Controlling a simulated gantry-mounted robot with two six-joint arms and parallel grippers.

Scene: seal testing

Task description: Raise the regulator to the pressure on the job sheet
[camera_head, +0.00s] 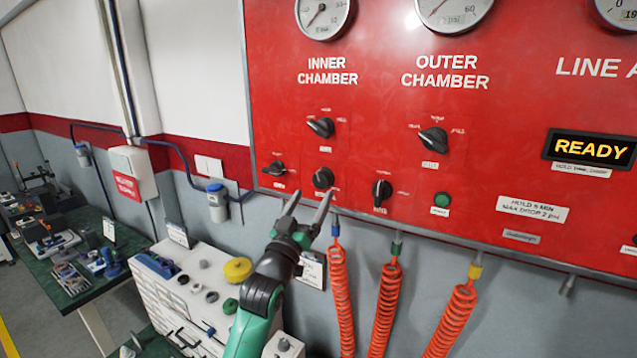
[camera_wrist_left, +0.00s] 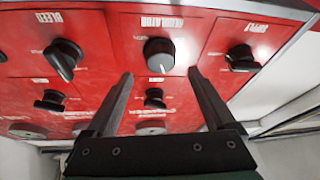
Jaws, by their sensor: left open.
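The regulator is a round black knob (camera_head: 323,178) low on the red panel under the INNER CHAMBER label. In the left wrist view the regulator knob (camera_wrist_left: 159,53), with a white pointer mark, sits beneath its REGULATOR label. My left gripper (camera_head: 312,192) is open and empty just in front of and below the knob. In the left wrist view its fingertips (camera_wrist_left: 160,73) are spread to either side of the knob's line, apart from it. The inner chamber gauge (camera_head: 323,18) is cut by the top edge. I cannot make out a job sheet's pressure. My right gripper does not show.
The supply knob (camera_head: 275,168) and bleed knob (camera_head: 382,192) flank the regulator. Orange coiled hoses (camera_head: 340,290) hang below the panel. A READY display (camera_head: 592,149) is at right. A white drawer cabinet (camera_head: 165,305) stands below left, a workbench (camera_head: 75,290) further left.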

